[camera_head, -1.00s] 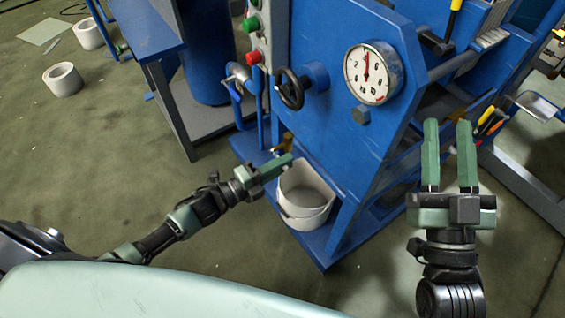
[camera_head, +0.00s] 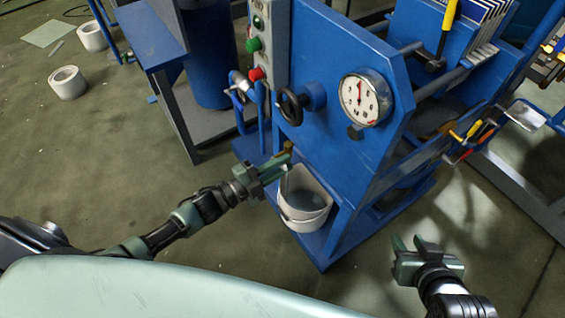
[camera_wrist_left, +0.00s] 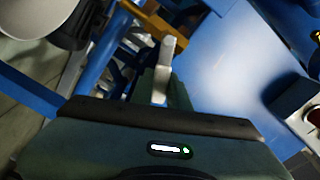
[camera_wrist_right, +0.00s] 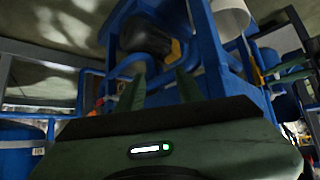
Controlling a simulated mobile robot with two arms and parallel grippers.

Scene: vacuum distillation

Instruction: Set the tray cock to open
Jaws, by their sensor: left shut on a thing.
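The tray cock is a small brass-coloured fitting (camera_head: 287,148) low on the front of the blue machine, partly hidden by my left gripper in the head view. In the left wrist view its brass part (camera_wrist_left: 152,20) shows at the top, with a pale grey lever (camera_wrist_left: 163,68) standing between my fingers. My left gripper (camera_head: 276,168) is shut on this lever. The exact angle of the lever is hard to tell. My right gripper (camera_head: 415,243) is open and empty, low in front of the machine's right side.
A white bucket (camera_head: 303,215) stands on the machine's low shelf just beside my left gripper. Above are a black handwheel (camera_head: 290,106), a pressure gauge (camera_head: 365,98) and a button panel (camera_head: 268,45). Tools (camera_head: 470,135) hang at the right.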

